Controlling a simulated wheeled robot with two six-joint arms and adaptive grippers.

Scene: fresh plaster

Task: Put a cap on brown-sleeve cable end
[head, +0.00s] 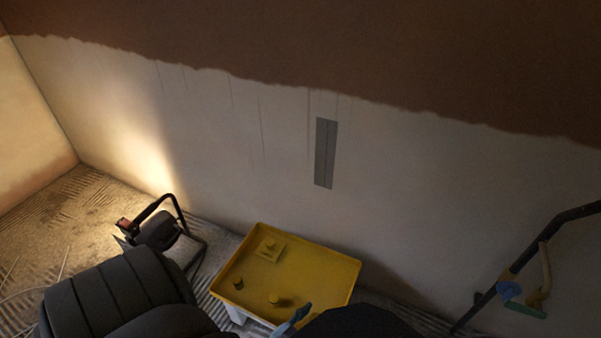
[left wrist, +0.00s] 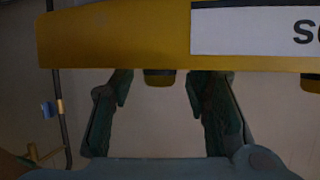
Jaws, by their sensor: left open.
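In the head view, short dark-yellow caps (head: 273,298) stand in a yellow tray (head: 338,290); another cap (head: 239,284) is near its left edge. A further cap (head: 269,245) sits on a small yellow square plate. My left gripper (head: 291,320) shows only as a blue-grey finger at the tray's front edge. In the left wrist view, its two fingers (left wrist: 161,108) are apart with nothing gripped. A dark-yellow cylinder (left wrist: 159,79) shows between them, below a yellow band with a white label; whether they touch is unclear. I cannot make out the brown-sleeve cable end. My right gripper does not show.
The wall behind has a narrow grey vertical plate (head: 325,153) and wet brown plaster above. A black-framed lamp (head: 158,229) stands left of the tray. A dark rail (head: 535,240) with hanging tools stands at the right. Another dark-yellow cylinder (left wrist: 311,83) is at the wrist view's right edge.

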